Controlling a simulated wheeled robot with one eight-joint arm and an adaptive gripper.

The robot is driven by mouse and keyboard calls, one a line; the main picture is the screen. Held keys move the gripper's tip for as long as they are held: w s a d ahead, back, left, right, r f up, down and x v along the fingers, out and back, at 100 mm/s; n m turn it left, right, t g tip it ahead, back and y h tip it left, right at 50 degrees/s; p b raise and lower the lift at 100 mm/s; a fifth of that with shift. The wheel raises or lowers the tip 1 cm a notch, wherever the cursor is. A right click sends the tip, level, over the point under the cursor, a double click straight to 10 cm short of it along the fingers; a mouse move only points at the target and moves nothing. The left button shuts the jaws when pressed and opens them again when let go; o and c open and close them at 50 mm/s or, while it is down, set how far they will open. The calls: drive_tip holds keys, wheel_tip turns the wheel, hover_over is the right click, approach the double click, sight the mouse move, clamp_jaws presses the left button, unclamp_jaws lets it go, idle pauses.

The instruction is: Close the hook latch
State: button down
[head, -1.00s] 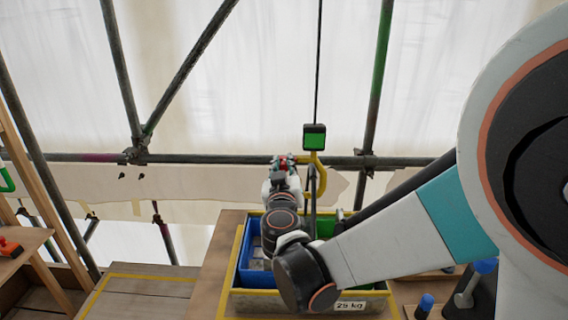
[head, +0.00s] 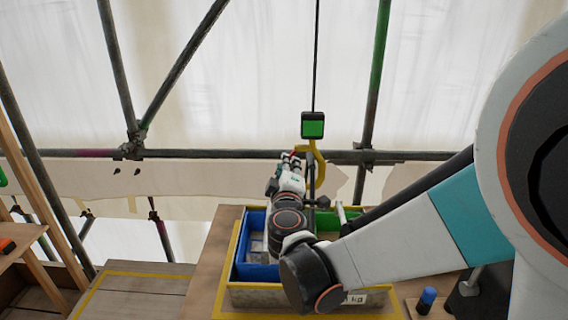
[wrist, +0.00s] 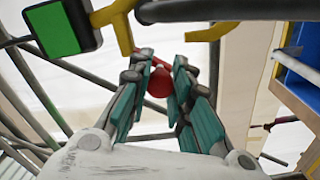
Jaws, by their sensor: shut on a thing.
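A yellow hook (head: 317,158) hangs under a black block with a green face (head: 313,125) on a dark line. In the wrist view, parts of the yellow hook (wrist: 122,28) show at the top, beside the block (wrist: 60,28). A red latch piece with a rounded end (wrist: 158,84) lies between my fingers, just below the hook's gap. My gripper (wrist: 157,72) is shut on this red piece; its teal-padded fingers stand on both sides of it. In the head view, my gripper (head: 291,162) is just left of the hook. The latch's pivot is hidden.
Below the hook stands a yellow-rimmed crate (head: 265,298) with a blue bin (head: 243,262) and a green bin (head: 325,222). A horizontal scaffold pipe (head: 220,154) runs behind. A blue-capped item (head: 427,298) stands at the lower right.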

drive_tip(key=n, duration=0.2)
drive_tip(key=d+n, duration=0.1)
drive_tip(key=n, duration=0.1)
drive_tip(key=d+f+n+b, duration=0.1)
drive_tip(key=n, duration=0.1)
drive_tip(key=shift+s, duration=0.1)
idle(0.6)
drive_tip(key=c, duration=1.4)
unclamp_jaws()
drive_tip(key=shift+a, duration=0.1)
